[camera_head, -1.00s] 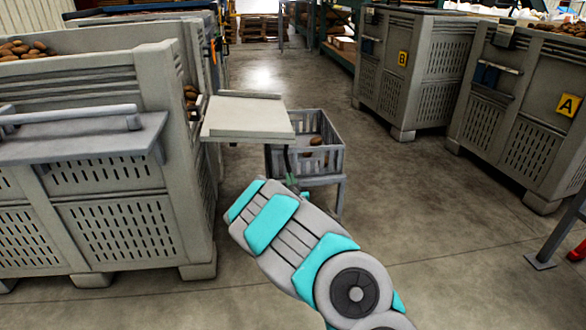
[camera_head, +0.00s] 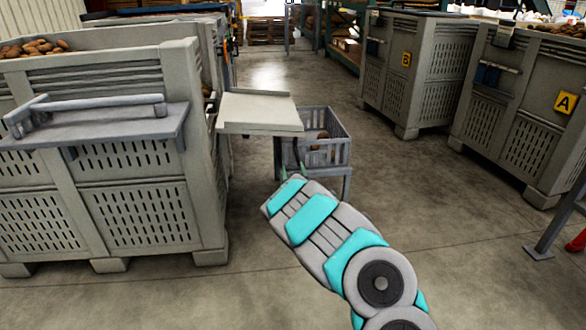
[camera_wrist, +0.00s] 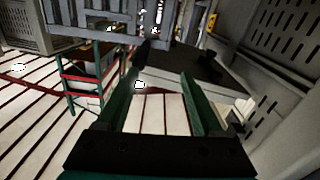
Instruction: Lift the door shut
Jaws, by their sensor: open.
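The door appears to be the pale flat panel (camera_head: 259,110) that juts out level from the right side of the left grey bin (camera_head: 200,150), so it stands open. In the wrist view a light edge (camera_wrist: 175,82) and a dark face, likely the same panel's, lie beyond my fingers. My gripper (camera_head: 291,170) is just below and in front of the panel's near right corner; its tips are small in the head view. In the wrist view my gripper (camera_wrist: 164,90) is open with nothing seen between its green fingers. I cannot tell whether it touches the panel.
A small slatted grey crate (camera_head: 325,150) on legs, with potatoes inside, stands right behind the panel. A shelf with a bar (camera_head: 95,125) is on the left bin's front. Bins B (camera_head: 400,80) and A (camera_head: 520,110) stand right. The floor between is clear.

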